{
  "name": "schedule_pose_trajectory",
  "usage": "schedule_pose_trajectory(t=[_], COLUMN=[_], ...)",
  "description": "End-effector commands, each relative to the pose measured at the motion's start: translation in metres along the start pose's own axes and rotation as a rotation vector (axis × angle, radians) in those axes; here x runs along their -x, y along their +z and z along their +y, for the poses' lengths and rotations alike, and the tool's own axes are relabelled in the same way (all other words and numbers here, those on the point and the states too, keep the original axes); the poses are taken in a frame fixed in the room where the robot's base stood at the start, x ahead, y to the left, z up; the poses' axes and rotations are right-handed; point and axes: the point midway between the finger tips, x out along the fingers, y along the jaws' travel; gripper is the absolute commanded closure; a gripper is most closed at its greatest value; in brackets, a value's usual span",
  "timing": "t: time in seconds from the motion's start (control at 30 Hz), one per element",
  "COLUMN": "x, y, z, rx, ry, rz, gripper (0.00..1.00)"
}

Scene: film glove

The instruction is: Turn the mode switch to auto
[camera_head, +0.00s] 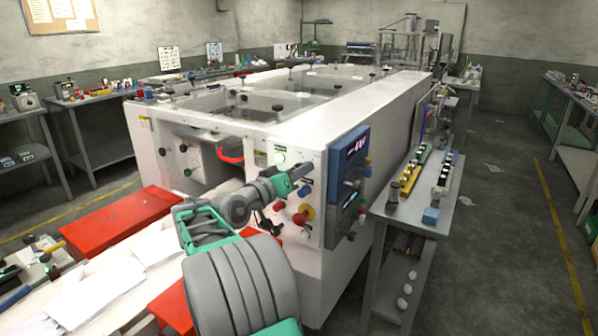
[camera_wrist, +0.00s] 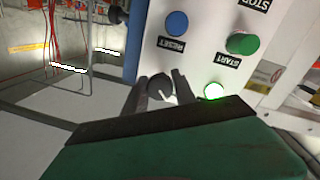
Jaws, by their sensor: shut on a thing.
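The mode switch (camera_wrist: 158,86) is a round black knob with a pale pointer line, on the white control panel in the wrist view. The fingers of my gripper (camera_wrist: 160,90) stand on its left and right sides, closed on it. The label and setting marks around the knob are hidden or too small to read. In the head view, my gripper (camera_head: 303,170) reaches the upper front panel of the white machine (camera_head: 350,112), and its fingers cover the knob there.
In the wrist view, a lit green button (camera_wrist: 214,91) is right of the knob; a blue RESET button (camera_wrist: 176,24) and green START button (camera_wrist: 243,43) are near. In the head view, a red emergency button (camera_head: 301,216) lies below my gripper, and a blue panel (camera_head: 347,180) lies right.

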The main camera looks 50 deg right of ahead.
Motion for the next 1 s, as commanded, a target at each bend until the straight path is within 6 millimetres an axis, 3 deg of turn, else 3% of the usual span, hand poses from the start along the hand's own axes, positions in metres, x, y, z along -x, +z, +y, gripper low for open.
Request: schedule_pose_trajectory(t=[0.27, 0.67, 1.0], x=[0.0, -0.0001, 0.0], y=[0.0001, 0.0025, 0.0072], z=[0.0005, -0.0007, -0.003], rx=[0.0, -0.037, -0.244], ry=[0.001, 0.0, -0.008], rz=[0.0, -0.003, -0.019], gripper=[1.0, 1.0, 1.0])
